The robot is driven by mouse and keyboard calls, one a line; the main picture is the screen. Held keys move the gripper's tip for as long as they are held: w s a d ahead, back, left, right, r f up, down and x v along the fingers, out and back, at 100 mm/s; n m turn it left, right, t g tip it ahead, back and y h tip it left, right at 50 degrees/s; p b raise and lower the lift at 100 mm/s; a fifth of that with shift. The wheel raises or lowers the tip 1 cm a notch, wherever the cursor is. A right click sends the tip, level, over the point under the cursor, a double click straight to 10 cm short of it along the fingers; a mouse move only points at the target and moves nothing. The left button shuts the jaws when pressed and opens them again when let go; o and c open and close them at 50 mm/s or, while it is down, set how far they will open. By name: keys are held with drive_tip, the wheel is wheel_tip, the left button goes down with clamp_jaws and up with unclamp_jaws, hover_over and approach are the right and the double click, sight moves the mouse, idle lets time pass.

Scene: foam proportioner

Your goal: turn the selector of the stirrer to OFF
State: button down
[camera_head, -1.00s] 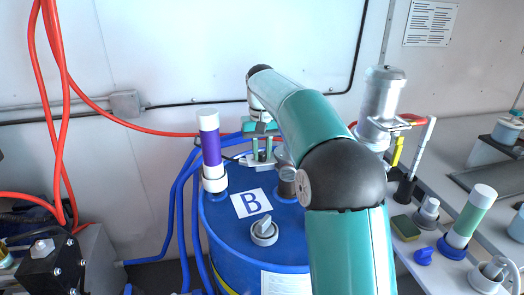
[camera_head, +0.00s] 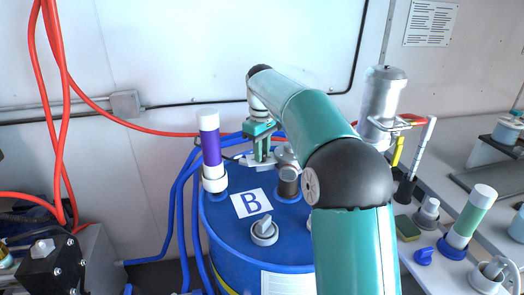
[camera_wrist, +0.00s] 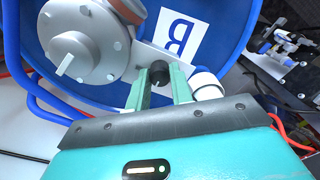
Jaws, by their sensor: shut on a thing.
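The stirrer stands on the blue drum marked B; its round grey housing (camera_wrist: 85,40) fills the upper left of the wrist view. A flat metal plate (camera_wrist: 146,53) reaches out beside it and bears a small black knob (camera_wrist: 160,76), which looks like the selector. My gripper (camera_wrist: 160,84) is shut on this knob, one green finger on each side. The knob is hidden there. No OFF mark can be read.
The blue drum (camera_head: 235,220) carries a grey cap (camera_head: 264,231) in front and a white-and-purple tube (camera_head: 211,150) left of my gripper. Blue hoses (camera_head: 183,200) run down its left side. A metal cylinder (camera_head: 382,100) and a bench with several fittings stand at right.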

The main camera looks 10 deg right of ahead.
idle(0.4)
drive_tip(key=c, duration=1.2)
unclamp_jaws()
drive_tip(key=shift+c, duration=0.2)
drive_tip(key=shift+r, duration=0.15)
wheel_tip(320, 180, up, 14)
drive_tip(key=shift+f, duration=0.25)
